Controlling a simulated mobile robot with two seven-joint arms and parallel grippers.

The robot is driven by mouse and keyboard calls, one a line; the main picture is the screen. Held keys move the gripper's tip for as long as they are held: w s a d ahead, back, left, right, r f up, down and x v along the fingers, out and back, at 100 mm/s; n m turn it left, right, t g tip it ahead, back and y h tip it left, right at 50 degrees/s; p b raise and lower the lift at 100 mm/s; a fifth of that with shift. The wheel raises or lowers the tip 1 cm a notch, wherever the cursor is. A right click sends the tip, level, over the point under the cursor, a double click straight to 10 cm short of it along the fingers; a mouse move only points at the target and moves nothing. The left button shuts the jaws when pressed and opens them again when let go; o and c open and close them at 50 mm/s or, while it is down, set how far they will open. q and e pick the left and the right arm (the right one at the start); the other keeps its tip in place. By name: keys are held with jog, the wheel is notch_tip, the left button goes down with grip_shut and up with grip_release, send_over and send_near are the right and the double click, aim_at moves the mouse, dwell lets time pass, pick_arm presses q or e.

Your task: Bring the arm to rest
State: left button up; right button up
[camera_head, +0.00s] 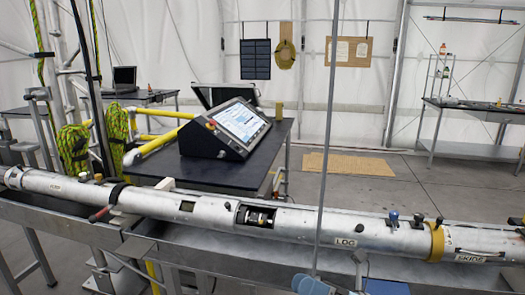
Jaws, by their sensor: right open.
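My right gripper (330,287) is only partly in view at the bottom edge, in front of and below the long metal tube (330,228). It is open, and I see nothing held in it. Most of my right arm is outside the picture. My left gripper is not in view. The tube lies across the whole width of the picture. It has a cut-out opening near its middle with small metal parts inside, and a yellow collar (437,242) towards the right.
A metal trough (185,232) runs under the tube. A thin upright pole (327,130) crosses the view. Behind stands a dark table (190,172) with a slanted touchscreen console (225,130). A workbench (470,112) stands far right. Open floor (430,185) lies behind the tube.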

jog(key=s+d+f+m+t+h, duration=0.1)
jog(key=d+f+m+t+h, duration=0.2)
jog(key=f+m+t+h, duration=0.7)
jog(key=s+d+f+m+t+h, duration=0.2)
jog(key=d+f+m+h, duration=0.15)
jog(key=m, duration=1.25)
jog(key=s+d+f+m+g+h, duration=0.2)
jog(key=s+f+m+g, duration=0.2)
jog(key=s+f+m, duration=0.35)
jog(key=s+d+f+m+g+h, duration=0.2)
jog(key=s+f+m+g+h, duration=0.1)
jog(key=s+f+m, duration=0.5)
pick_arm(q)
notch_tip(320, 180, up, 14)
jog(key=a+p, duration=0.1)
jog(key=p, duration=1.7)
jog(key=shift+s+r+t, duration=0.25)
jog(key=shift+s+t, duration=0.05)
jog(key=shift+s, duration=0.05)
pick_arm(e)
notch_tip(320, 180, up, 14)
jog(key=n, duration=0.2)
jog(key=shift+w+d+f+t, duration=0.25)
jog(key=shift+d+t, duration=0.05)
jog(key=shift+d, duration=0.15)
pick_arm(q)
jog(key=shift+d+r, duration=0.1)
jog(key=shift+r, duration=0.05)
